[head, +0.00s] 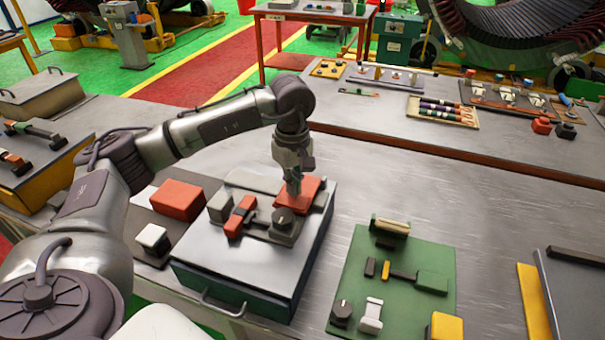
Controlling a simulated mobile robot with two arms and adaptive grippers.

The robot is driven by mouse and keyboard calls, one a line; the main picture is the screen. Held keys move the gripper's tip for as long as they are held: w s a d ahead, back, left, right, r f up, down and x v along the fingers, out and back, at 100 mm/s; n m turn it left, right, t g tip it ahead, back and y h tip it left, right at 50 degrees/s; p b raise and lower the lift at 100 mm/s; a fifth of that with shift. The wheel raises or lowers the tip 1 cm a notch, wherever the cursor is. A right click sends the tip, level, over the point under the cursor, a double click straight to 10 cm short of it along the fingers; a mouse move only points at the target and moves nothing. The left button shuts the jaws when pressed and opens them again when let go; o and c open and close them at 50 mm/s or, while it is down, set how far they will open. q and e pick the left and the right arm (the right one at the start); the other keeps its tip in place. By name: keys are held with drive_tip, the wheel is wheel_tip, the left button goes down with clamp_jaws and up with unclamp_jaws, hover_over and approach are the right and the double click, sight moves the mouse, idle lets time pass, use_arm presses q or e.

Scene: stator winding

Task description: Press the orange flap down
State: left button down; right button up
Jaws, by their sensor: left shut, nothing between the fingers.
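The orange flap (311,192) is a flat orange-red plate at the back right of the grey-topped box (205,252). It appears to lie nearly flat, but its exact tilt is hard to judge. My left gripper (293,198) is shut and points straight down, with its fingertips at the left part of the flap. They appear to touch it, though the contact is partly hidden by the fingers. My right gripper is not in view.
Beside the flap on the box are a dark knob (284,219), an orange-red rocker part (240,216) and a grey block (220,206). A green board (352,258) with small parts lies to the right. The bench (400,190) is bare behind it.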

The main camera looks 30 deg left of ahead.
use_arm(q)
wheel_tip(320, 180, up, 8)
drive_tip(key=p, duration=0.4)
drive_tip(key=shift+p, duration=0.4)
idle(0.5)
